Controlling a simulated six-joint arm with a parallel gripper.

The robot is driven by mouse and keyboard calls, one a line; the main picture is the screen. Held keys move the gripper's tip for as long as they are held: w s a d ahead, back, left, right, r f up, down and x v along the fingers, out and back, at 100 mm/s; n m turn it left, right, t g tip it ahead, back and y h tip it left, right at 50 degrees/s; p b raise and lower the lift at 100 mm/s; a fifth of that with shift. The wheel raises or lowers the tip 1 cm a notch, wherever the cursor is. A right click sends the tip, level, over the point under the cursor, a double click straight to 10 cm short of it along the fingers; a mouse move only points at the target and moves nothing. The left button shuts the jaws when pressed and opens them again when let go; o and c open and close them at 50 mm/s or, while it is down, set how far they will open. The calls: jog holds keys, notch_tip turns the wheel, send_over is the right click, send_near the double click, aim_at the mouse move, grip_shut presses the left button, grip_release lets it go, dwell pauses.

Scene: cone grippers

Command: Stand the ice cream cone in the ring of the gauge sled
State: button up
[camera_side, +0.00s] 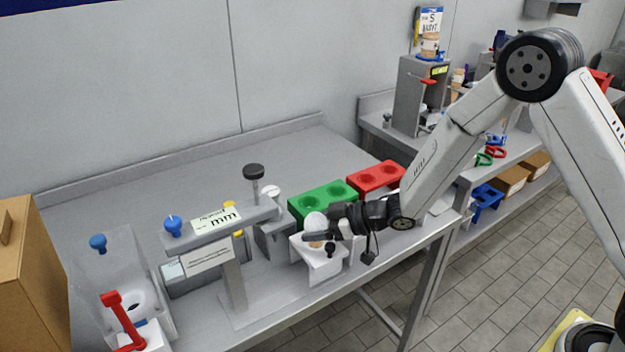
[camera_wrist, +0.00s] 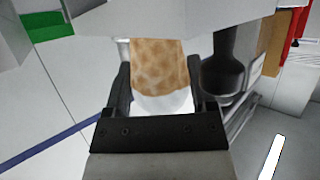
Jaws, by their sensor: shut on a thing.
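The ice cream cone, a tan cone (camera_wrist: 157,62) with a white scoop (camera_side: 315,221), is between the jaws of my gripper (camera_side: 322,237). In the wrist view my gripper (camera_wrist: 157,105) is shut on it near the scoop. The scoop is up and the cone looks about upright. A white block with a black knob (camera_side: 325,268), seemingly the gauge sled, is right under my gripper. In the wrist view a white edge of it (camera_wrist: 190,18) cuts off the cone's lower end. The ring is hidden, so I cannot tell whether the cone is inside it.
The grey gauge bridge marked "mm" (camera_side: 217,222) stands just left of the white block. A green two-hole holder (camera_side: 322,201) and a red one (camera_side: 376,176) are behind my gripper. A clear guard with a red lever (camera_side: 122,318) stands at left. The back of the table is clear.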

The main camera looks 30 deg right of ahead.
jog(key=shift+f, duration=0.4)
jog(key=o, duration=0.8)
jog(key=shift+v, duration=3.9)
jog(key=s+d+m+g+h, duration=0.1)
jog(key=s+d+m+h, duration=0.35)
jog(key=d+h, duration=0.4)
jog(key=s+m+g, duration=0.1)
jog(key=s+g, duration=0.1)
jog(key=s, duration=0.2)
jog(key=s+d+r+m+g, duration=0.1)
jog(key=s+m+g, duration=0.1)
jog(key=s, duration=0.2)
jog(key=s+m+g+h, duration=0.1)
jog(key=s, duration=0.2)
jog(key=shift+s+d+r+m+g, duration=0.2)
jog(key=shift+s+r+m+g, duration=0.05)
jog(key=shift+s+g, duration=0.15)
